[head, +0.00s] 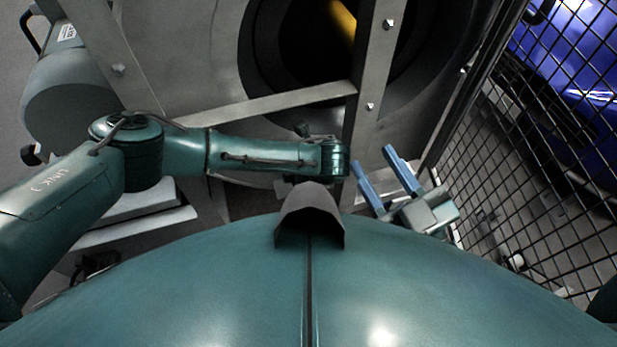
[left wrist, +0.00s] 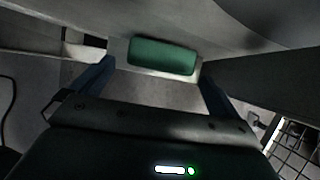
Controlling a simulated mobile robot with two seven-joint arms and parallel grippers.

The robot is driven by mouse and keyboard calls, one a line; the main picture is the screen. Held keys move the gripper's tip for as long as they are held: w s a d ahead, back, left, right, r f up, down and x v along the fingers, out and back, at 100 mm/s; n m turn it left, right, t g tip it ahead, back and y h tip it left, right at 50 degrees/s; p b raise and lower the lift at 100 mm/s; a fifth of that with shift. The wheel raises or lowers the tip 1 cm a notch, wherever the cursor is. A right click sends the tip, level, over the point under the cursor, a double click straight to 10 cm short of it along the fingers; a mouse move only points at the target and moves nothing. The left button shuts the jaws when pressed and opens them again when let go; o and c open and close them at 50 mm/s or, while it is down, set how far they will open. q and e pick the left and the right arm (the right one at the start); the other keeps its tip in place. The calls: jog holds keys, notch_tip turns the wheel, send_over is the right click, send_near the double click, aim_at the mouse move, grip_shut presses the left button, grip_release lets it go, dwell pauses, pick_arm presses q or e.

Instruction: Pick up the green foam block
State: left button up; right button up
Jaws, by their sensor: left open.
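The green foam block (left wrist: 162,57) shows in the left wrist view as a rounded, dark green bar lying lengthwise across the picture on a pale grey surface. My left gripper (left wrist: 155,70) is open, with one dark blue finger on each side of the view. The block lies around the level of the fingertips, between them, with no clear contact. In the head view the left gripper's fingers and the block are hidden. My right gripper (head: 376,158) shows in the head view with two blue fingers apart and nothing seen between them.
A large grey machine with a round dark opening (head: 400,60) and a metal frame (head: 270,105) stands ahead. A black wire mesh fence (head: 540,160) runs along the right, with a blue car (head: 575,50) behind it. A rounded grey housing (head: 65,95) is at the left.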

pick_arm(q)
jog(key=b+x, duration=0.4)
jog(key=b, duration=0.1)
jog(key=shift+s+d, duration=0.1)
jog(key=shift+s, duration=0.1)
jog(key=shift+w+f+b, duration=0.4)
jog(key=shift+f+b, duration=0.2)
jog(key=shift+b, duration=0.4)
jog(key=shift+w, duration=0.1)
pick_arm(e)
jog(key=r+n+t+y, duration=0.1)
jog(key=r+y, duration=0.1)
jog(key=w+r+n+y, duration=0.1)
jog(key=r+y, duration=0.1)
jog(key=shift+w+a+t, duration=0.1)
jog(key=shift+t, duration=0.3)
pick_arm(q)
jog(key=c, duration=0.9)
